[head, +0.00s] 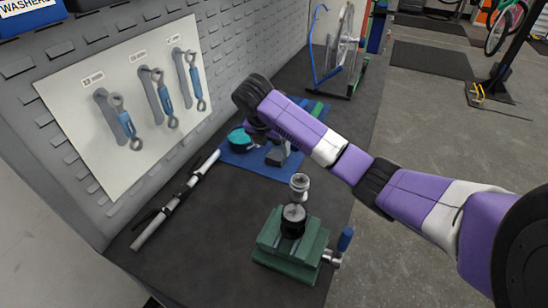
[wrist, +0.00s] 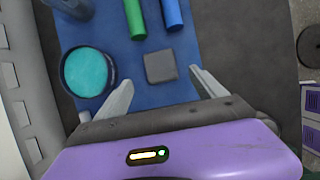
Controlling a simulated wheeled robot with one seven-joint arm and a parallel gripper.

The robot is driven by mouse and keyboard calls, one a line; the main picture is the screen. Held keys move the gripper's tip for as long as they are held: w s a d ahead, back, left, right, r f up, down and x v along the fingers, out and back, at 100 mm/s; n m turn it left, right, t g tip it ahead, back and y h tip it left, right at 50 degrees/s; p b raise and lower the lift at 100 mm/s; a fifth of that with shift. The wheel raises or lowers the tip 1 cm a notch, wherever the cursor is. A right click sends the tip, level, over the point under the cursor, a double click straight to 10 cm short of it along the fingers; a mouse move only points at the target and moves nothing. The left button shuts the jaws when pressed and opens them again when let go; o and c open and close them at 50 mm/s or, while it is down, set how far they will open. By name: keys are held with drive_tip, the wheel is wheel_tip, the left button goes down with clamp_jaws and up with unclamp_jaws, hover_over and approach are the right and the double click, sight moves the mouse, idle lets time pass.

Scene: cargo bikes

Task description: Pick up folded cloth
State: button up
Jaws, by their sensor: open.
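The folded cloth (wrist: 160,67) is a small grey square lying on a blue mat (wrist: 215,45). In the wrist view it lies between and just beyond the fingertips of my gripper (wrist: 162,78), nearer the right one. My gripper is open, with a pale finger on either side and nothing held. In the head view my gripper (head: 278,152) is low over the blue mat (head: 238,165), largely behind my arm.
A round container with teal contents (wrist: 87,72) stands left of the cloth. A green cylinder (wrist: 135,18) and a blue cylinder (wrist: 173,15) lie beyond it. In the head view a green vise (head: 288,243) stands in front, and a stand with a wheel (head: 340,60) behind.

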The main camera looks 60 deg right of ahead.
sight(276, 155)
drive_tip(key=shift+p+x, duration=0.5)
drive_tip(key=shift+x, duration=2.5)
drive_tip(key=shift+s+d, duration=0.15)
drive_tip(key=c, duration=1.6)
drive_tip(key=shift+r, duration=0.15)
wheel_tip(276, 155, up, 20)
drive_tip(key=shift+f+p, duration=0.1)
drive_tip(key=shift+p, duration=0.7)
